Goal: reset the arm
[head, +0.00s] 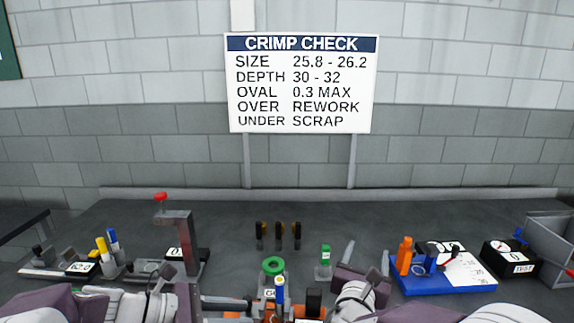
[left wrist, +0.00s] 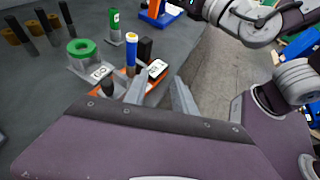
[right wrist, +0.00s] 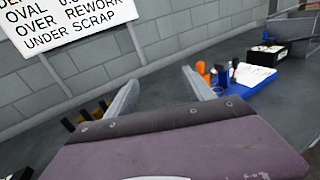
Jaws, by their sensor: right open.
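My right gripper (head: 367,257) points up and away over the table in the head view, its two grey fingers apart. In the right wrist view the right gripper (right wrist: 160,88) is open and empty, facing the wall and the table's far right part. My left gripper (left wrist: 160,92) has its fingers apart with nothing between them in the left wrist view.
A green ring (head: 273,266) on a stand and a green-topped piece (head: 325,256) are near the middle. A blue tray (head: 440,284) and a black box (head: 510,262) are at right. A red-topped post (head: 178,232) stands left. The sign (head: 302,85) is behind.

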